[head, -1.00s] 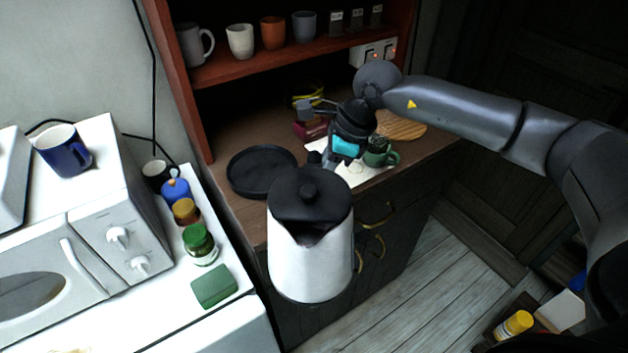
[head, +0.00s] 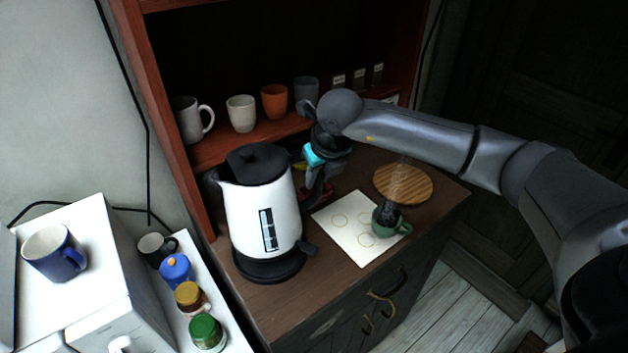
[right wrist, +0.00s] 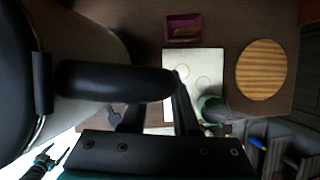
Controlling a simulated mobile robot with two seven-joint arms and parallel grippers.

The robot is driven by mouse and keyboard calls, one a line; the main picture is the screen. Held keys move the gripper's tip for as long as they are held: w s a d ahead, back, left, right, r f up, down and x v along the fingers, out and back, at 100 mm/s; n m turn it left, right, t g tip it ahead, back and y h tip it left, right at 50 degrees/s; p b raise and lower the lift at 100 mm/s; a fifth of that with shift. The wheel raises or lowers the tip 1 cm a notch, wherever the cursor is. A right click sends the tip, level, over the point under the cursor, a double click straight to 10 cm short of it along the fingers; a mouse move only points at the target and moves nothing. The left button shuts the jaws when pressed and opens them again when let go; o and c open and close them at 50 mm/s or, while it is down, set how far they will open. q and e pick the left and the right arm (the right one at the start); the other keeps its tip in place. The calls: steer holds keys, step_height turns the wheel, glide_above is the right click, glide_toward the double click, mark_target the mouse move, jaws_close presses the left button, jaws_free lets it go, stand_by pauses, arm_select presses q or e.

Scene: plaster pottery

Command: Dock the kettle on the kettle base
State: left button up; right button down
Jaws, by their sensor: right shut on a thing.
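The white kettle (head: 262,212) with its black lid stands upright over the round black kettle base (head: 268,268) on the brown cabinet top. Its spout points left and a level window faces me. Its bottom appears to meet the base, but I cannot tell whether it is fully seated. My right gripper (head: 312,188) is at the kettle's right side, shut on the handle. In the right wrist view the black handle (right wrist: 115,82) lies across the fingers (right wrist: 155,112). The handle is mostly hidden in the head view.
A white sheet (head: 345,232) with printed rings, a green mug (head: 388,222) and a round wooden board (head: 403,184) lie right of the kettle. Cups line the shelf (head: 235,145) behind. Jars (head: 190,298) stand on the white counter at left.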

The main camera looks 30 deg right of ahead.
mark_target(318, 194)
steer(key=shift+w+r, duration=0.2)
steer(key=shift+r, duration=0.1)
steer(key=shift+f, duration=0.1)
steer(key=shift+f+b, duration=0.35)
steer(key=shift+f, duration=0.1)
steer(key=shift+f+b, duration=1.25)
steer(key=shift+f, duration=1.05)
arm_select(q)
steer(key=f, duration=0.3)
steer(key=shift+s+f, duration=0.15)
steer(key=shift+s, duration=0.2)
steer(key=shift+w, duration=0.1)
steer(key=shift+f+b, duration=0.4)
steer(key=shift+b, duration=0.15)
steer(key=shift+f+b, duration=0.6)
steer(key=shift+f, duration=0.05)
arm_select(e)
steer(key=shift+f, duration=0.65)
